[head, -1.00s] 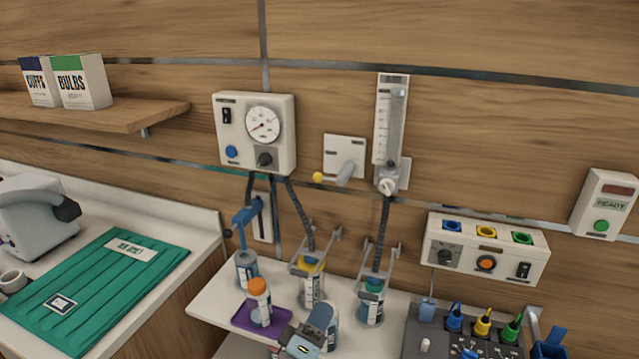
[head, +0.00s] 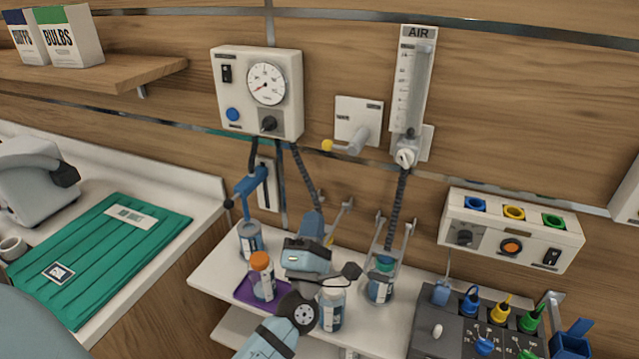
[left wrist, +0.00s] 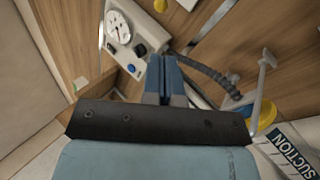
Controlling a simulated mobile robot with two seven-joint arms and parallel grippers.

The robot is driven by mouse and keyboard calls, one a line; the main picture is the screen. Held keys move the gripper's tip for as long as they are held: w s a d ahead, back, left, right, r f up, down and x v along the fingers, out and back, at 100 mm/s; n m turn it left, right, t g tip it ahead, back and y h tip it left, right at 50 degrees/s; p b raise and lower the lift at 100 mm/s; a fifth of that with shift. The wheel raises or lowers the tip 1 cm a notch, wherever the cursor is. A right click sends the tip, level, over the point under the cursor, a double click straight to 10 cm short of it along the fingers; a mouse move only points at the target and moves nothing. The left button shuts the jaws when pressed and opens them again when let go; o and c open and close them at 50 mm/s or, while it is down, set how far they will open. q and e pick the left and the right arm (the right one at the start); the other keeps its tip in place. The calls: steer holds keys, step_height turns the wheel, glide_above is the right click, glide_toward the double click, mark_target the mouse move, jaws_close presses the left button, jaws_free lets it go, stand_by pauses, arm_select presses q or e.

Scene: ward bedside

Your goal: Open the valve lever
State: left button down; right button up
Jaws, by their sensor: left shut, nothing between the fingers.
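The valve lever (head: 350,148) is a grey handle on a white wall plate (head: 358,115), between the gauge box and the AIR flowmeter. It points left and ends in a yellow knob (head: 327,145). A yellow ball (left wrist: 160,5) at the top edge of the left wrist view looks like this knob. My left gripper (head: 312,222) is in front of and below the lever, apart from it, above the shelf. Its blue fingers (left wrist: 164,80) are shut and empty. It hides the yellow-collared suction jar in the head view. My right gripper is not in view.
The gauge box (head: 258,92) with a dark hose is left of the lever. The AIR flowmeter (head: 408,85) stands close on its right. Several bottles and jars, including an orange-capped bottle (head: 262,275), crowd the shelf (head: 212,283) below. The wall around the lever's knob is clear.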

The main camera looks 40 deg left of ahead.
mark_target(326, 150)
arm_select(q)
steer(key=p+x, duration=0.4)
steer(key=x, duration=0.8)
steer(key=shift+w+r, duration=0.1)
steer(key=shift+r, duration=0.15)
steer(key=shift+w+a+r, duration=0.2)
steer(key=shift+w, duration=0.25)
steer(key=shift+m, duration=0.3)
